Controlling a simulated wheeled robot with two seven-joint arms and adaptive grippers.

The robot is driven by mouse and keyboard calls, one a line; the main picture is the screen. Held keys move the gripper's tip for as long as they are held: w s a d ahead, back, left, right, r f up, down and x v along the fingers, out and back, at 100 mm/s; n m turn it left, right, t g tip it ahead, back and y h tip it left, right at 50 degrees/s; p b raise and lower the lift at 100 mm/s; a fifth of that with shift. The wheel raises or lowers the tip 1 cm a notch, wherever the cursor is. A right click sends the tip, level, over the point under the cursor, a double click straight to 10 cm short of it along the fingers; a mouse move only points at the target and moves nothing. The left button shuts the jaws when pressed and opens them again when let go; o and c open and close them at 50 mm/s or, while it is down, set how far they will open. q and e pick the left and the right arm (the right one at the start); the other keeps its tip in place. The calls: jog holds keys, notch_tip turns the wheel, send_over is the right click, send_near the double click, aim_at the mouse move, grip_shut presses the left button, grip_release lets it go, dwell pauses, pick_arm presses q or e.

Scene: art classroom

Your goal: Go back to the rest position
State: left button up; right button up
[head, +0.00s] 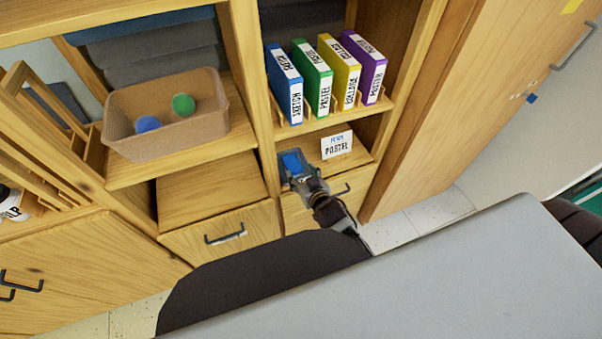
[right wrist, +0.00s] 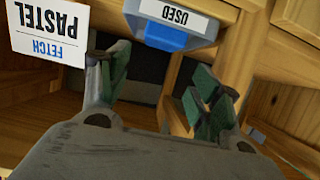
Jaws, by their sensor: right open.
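My right gripper (head: 297,177) reaches toward the shelf on the lower right of the bookcase in the head view. In the right wrist view its two green-padded fingers (right wrist: 160,82) stand apart with nothing between them. A blue object (head: 291,160) sits on that shelf just beyond the fingertips. In the right wrist view a blue item with a white USED label (right wrist: 172,24) lies just past the fingers, apart from them. My left gripper is not in view.
A FETCH PASTEL card (head: 336,145) stands right of the gripper, close to the left finger in the wrist view (right wrist: 48,32). Several binders (head: 317,80) stand on the shelf above. A tan bin (head: 118,110) holds two balls. A drawer (head: 222,233) is below. A grey surface (head: 470,270) fills the front.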

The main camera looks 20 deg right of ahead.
pick_arm(q)
jog(key=shift+s+a, duration=0.15)
jog(key=shift+w+r, duration=0.1)
jog(key=shift+w, duration=0.25)
dwell(0.3)
